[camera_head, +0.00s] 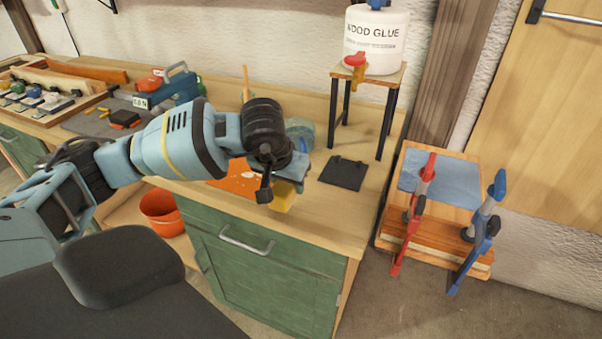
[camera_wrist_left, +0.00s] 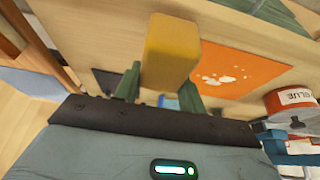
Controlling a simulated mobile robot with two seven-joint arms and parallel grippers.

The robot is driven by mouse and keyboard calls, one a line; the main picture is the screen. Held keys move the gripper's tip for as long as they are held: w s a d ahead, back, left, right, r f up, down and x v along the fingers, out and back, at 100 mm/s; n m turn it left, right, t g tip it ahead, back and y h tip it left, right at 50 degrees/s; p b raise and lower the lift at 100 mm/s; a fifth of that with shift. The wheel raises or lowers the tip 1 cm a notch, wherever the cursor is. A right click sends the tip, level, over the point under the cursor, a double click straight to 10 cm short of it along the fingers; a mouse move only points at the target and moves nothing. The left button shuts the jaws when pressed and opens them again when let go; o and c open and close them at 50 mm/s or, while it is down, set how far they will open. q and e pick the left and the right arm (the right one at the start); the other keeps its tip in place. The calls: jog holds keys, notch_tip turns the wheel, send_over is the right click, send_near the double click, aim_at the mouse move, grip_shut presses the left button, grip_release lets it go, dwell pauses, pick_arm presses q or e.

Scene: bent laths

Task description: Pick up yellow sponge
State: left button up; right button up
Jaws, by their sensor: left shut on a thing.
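The yellow sponge (camera_head: 283,197) shows just below my left gripper (camera_head: 279,186) in the head view, over the front edge of the workbench. In the left wrist view the sponge (camera_wrist_left: 171,48) is a yellow block between the two green fingers of my left gripper (camera_wrist_left: 160,88). The left gripper is shut on it. The wrist hides much of the gripper in the head view. Whether the sponge touches the worktop is hard to tell. My right gripper is not in view.
An orange sheet with white spots (camera_wrist_left: 240,70) and a dark square (camera_head: 344,173) lie on the worktop. A wood glue jug (camera_head: 376,42) stands on a small stand at the back. Red and blue clamps (camera_head: 482,230) are at the right. An orange bucket (camera_head: 162,212) is below.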

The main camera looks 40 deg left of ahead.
pick_arm(q)
jog(key=s+b, duration=0.1)
jog(key=s, duration=0.8)
jog(key=shift+d+r, duration=0.3)
jog(key=shift+r, duration=0.1)
jog(key=o, duration=0.3)
jog(key=shift+c, duration=1.2)
jog(key=shift+w, duration=0.1)
